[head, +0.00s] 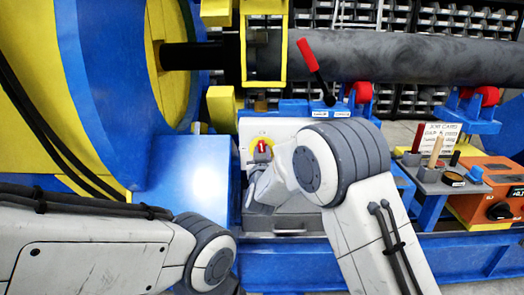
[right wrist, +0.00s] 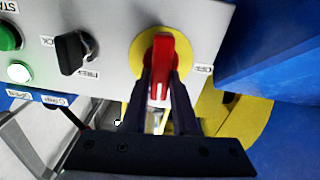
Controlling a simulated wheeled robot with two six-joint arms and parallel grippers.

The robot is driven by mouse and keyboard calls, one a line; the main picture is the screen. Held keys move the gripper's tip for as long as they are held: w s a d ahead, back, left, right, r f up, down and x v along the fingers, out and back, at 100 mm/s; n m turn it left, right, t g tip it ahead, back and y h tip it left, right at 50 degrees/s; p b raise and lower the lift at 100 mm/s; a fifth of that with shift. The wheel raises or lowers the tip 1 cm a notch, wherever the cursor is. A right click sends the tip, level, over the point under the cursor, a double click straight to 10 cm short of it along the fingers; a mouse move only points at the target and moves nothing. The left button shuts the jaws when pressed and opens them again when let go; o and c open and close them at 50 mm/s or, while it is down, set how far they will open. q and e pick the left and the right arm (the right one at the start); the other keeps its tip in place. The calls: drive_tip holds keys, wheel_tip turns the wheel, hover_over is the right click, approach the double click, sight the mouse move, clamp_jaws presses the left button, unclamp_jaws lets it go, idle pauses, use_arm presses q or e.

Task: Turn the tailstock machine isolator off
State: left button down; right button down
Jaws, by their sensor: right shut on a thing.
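The isolator has a red handle (right wrist: 163,52) on a round yellow plate (right wrist: 139,50), set in a pale control panel (right wrist: 108,22). In the right wrist view the handle lies lengthwise up the picture, and an OFF label (right wrist: 203,69) is to the right of the plate. My right gripper (right wrist: 160,88) is shut on the red handle, with one dark finger on each side. In the head view the handle (head: 262,147) shows just above my right wrist, which hides the lower panel. My left arm comes in from the left; its gripper is not in view.
A black selector knob (right wrist: 74,52) and green buttons (right wrist: 8,38) are on the same panel. A red-tipped lever (head: 308,56) stands above it. A big grey pipe (head: 400,57) runs behind. An orange box (head: 497,188) is at right.

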drive_tip(key=n+p, duration=0.2)
drive_tip(key=n, duration=0.1)
drive_tip(key=shift+a+r+p, duration=0.1)
drive_tip(key=shift+a+p, duration=0.1)
drive_tip(key=shift+p, duration=0.2)
drive_tip(key=shift+a+f+n+p, duration=0.1)
drive_tip(key=shift+f+n+p, duration=0.15)
drive_tip(key=shift+n+p, duration=1.6)
drive_tip(key=shift+a+f+n+p, duration=0.2)
drive_tip(key=shift+n+p, duration=0.6)
drive_tip(key=shift+n, duration=1.95)
drive_tip(key=shift+a+f+n+p, duration=0.1)
drive_tip(key=shift+f+n+p, duration=0.15)
drive_tip(key=shift+n+p, duration=1.6)
drive_tip(key=shift+n+b, duration=0.45)
drive_tip(key=shift+n, duration=0.1)
drive_tip(key=c, duration=0.7)
unclamp_jaws()
